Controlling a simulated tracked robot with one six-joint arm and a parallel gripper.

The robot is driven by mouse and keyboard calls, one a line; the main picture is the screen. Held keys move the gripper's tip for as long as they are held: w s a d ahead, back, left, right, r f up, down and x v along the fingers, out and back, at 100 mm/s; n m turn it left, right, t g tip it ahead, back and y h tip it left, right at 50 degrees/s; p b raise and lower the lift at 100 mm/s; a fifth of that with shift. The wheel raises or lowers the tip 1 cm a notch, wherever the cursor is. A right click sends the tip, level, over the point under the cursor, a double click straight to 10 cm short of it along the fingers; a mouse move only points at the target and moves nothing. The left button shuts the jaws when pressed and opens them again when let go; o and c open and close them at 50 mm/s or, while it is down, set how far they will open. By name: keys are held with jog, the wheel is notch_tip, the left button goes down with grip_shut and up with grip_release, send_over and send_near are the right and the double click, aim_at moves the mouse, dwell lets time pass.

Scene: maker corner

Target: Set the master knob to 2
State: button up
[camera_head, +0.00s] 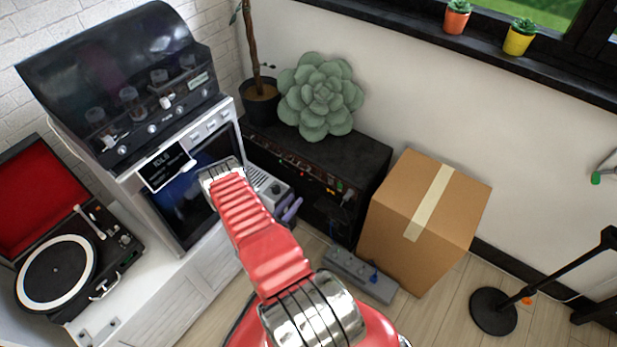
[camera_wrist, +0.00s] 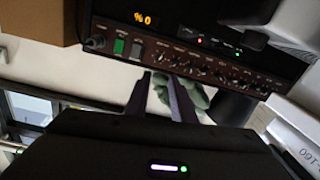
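The dark amplifier (camera_head: 305,172) stands against the wall beneath the succulent, with small lit lamps on its front. In the wrist view its brown front panel (camera_wrist: 210,62) carries a row of several dark knobs, a green switch, a pale switch and an orange lit readout (camera_wrist: 143,18) that seems to include a 0. The knob labels are too small to read, so I cannot tell which is the master knob or its setting. My gripper (camera_head: 291,210) is in front of the amplifier. In the wrist view my fingers (camera_wrist: 161,76) are slightly apart, empty, near the knob row.
A large succulent (camera_head: 320,97) sits on top. A white cabinet with a turntable (camera_head: 58,273) stands left. A black stand (camera_head: 493,311) is far right.

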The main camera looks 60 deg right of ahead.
jog(key=shift+d, duration=0.15)
send_near(316, 176)
jog(key=d, duration=0.8)
jog(key=shift+s, duration=0.3)
jog(key=shift+c, duration=0.5)
grip_shut()
